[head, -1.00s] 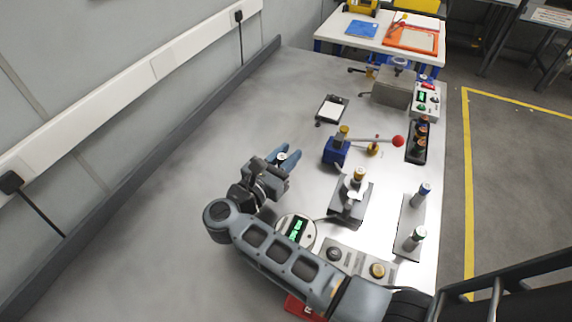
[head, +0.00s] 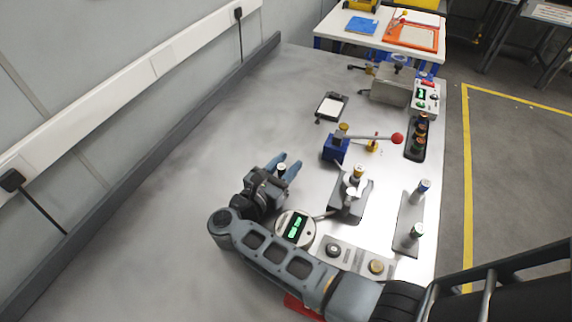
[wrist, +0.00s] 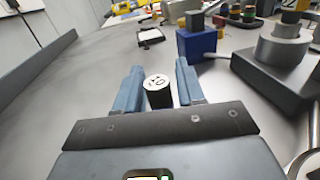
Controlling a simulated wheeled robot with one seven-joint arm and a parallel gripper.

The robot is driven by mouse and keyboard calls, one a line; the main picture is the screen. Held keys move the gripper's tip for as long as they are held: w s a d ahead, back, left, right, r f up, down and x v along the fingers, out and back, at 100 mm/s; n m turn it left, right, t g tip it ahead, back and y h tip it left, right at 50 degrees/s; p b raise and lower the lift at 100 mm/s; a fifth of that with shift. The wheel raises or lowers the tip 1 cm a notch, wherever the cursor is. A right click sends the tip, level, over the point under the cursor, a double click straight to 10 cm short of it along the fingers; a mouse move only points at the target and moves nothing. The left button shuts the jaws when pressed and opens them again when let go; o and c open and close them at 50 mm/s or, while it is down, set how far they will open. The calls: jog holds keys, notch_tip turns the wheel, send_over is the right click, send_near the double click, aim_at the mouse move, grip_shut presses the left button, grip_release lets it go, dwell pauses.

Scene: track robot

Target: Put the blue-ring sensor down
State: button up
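My gripper (head: 286,169) is low over the left-middle of the bench, fingers spread. A short black cylinder with a white, marked top (head: 281,168) is between the blue fingers, nearer their base. In the wrist view this cylinder (wrist: 158,90) stands roughly upright, with a gap showing on the right finger's side; contact with the left finger is unclear. No coloured ring shows on it, and its bottom is hidden. A sensor with a blue ring (head: 423,187) stands at the right on a grey plate (head: 407,217), beside one with a green ring (head: 416,231).
A round gauge with a green display (head: 296,228) is close right of my gripper. A blue block (head: 334,150) with a red-knobbed lever (head: 397,138) and a dark stand (head: 349,202) lie farther right. The bench (head: 200,170) left of my gripper is clear.

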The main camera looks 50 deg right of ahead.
jog(key=shift+o, duration=1.1)
jog(key=shift+r, duration=0.1)
